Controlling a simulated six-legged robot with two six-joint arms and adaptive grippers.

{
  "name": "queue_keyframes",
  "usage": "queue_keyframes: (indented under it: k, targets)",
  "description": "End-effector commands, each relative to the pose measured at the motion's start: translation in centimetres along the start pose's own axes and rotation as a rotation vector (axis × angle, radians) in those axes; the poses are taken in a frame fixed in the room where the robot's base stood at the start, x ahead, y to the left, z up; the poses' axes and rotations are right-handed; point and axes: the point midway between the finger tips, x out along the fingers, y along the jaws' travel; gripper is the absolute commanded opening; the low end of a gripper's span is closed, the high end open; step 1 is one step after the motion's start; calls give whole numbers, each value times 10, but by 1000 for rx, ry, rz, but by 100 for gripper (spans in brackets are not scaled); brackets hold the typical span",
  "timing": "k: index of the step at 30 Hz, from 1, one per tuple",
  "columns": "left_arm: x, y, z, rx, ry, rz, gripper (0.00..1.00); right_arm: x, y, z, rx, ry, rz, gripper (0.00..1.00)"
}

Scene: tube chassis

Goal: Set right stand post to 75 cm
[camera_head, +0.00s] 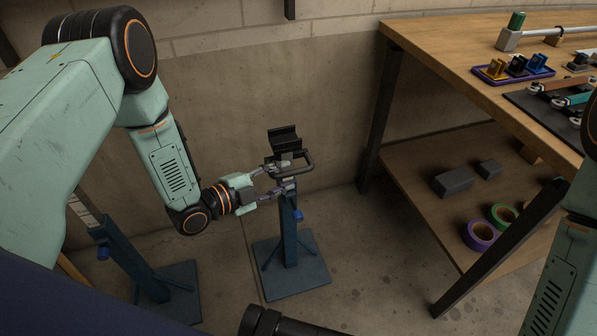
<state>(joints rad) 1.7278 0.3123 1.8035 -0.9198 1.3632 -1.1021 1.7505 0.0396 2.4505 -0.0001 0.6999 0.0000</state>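The right stand has a dark blue post (289,236) on a flat square base (293,283). A black cradle (284,138) sits on top, with a black looped handle (307,160) below it. A blue knob (298,216) sticks out of the post's side. My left gripper (279,179) is at the upper post, just under the cradle. Its two fingers are spread one above the other near the handle. I cannot tell whether they press on the handle or post. Any height marks are too small to read.
A second blue stand (139,262) with a blue knob (103,253) is at lower left, partly behind my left arm. A wooden workbench (447,52) stands at right, its lower shelf (415,200) holding grey blocks and tape rolls. Concrete floor (375,290) between is clear.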

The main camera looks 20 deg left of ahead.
Motion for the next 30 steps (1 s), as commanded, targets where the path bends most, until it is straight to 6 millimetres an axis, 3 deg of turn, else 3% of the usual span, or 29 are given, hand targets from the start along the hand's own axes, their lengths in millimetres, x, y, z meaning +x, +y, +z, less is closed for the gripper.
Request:
queue_keyframes:
  k: [9, 20, 30]
  targets:
    - [43, 1, 2, 2, 1, 1, 37, 19, 0, 0, 0, 0, 0, 48]
    - [52, -1, 1, 0, 0, 0, 37, 20, 0, 0, 0, 0, 0, 48]
    - [52, -1, 0, 0, 0, 1, 10, 20, 0, 0, 0, 0, 0, 48]
